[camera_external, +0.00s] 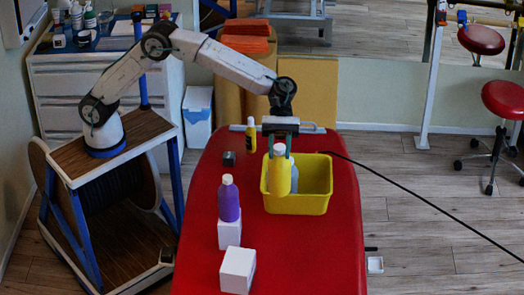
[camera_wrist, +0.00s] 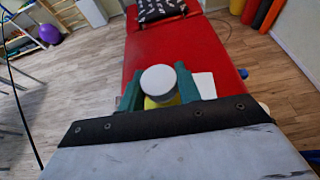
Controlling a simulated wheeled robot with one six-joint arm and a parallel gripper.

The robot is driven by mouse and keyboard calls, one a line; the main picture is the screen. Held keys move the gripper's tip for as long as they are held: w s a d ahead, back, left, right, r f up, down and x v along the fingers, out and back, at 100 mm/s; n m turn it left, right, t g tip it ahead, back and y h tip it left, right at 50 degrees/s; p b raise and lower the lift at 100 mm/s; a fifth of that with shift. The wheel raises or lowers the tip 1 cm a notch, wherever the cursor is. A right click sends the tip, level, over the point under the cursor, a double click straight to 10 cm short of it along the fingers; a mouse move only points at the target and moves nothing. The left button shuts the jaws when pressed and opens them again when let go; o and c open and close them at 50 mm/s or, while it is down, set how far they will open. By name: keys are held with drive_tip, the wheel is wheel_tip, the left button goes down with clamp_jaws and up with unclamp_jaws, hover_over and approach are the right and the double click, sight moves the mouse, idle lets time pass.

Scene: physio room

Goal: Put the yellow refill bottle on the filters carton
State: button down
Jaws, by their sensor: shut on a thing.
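My gripper (camera_external: 281,145) is shut on the yellow refill bottle (camera_external: 280,178), holding it upright by its upper part. The bottle overlaps the left part of the yellow tub in the outside view; how high it hangs is hard to tell. In the wrist view its white cap (camera_wrist: 158,79) sits between the green fingers of my gripper (camera_wrist: 160,88). Two plain white cartons stand at the left front of the red table: one (camera_external: 229,235) under a purple bottle, the other (camera_external: 237,270) with a bare top. No label is readable, so I cannot tell which is the filters carton.
The yellow tub (camera_external: 316,204) holds something pale. A purple bottle (camera_external: 229,201) with a white cap stands on the rear carton. A small yellow bottle (camera_external: 251,138) and a dark cube (camera_external: 229,159) are farther back. The red table (camera_external: 310,260) is clear at front right.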

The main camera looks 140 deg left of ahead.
drive_tip(key=w+d+m+g+h, duration=0.3)
drive_tip(key=d+m+g, duration=0.1)
drive_tip(key=d, duration=1.6)
wheel_tip(320, 180, down, 15)
drive_tip(key=shift+f, duration=0.15)
drive_tip(key=shift+w+f, duration=0.1)
drive_tip(key=shift+f, duration=0.05)
drive_tip(key=c, duration=1)
unclamp_jaws()
drive_tip(key=shift+c, duration=0.2)
drive_tip(key=shift+o, duration=0.2)
drive_tip(key=v, duration=1.2)
drive_tip(key=shift+r, duration=0.3)
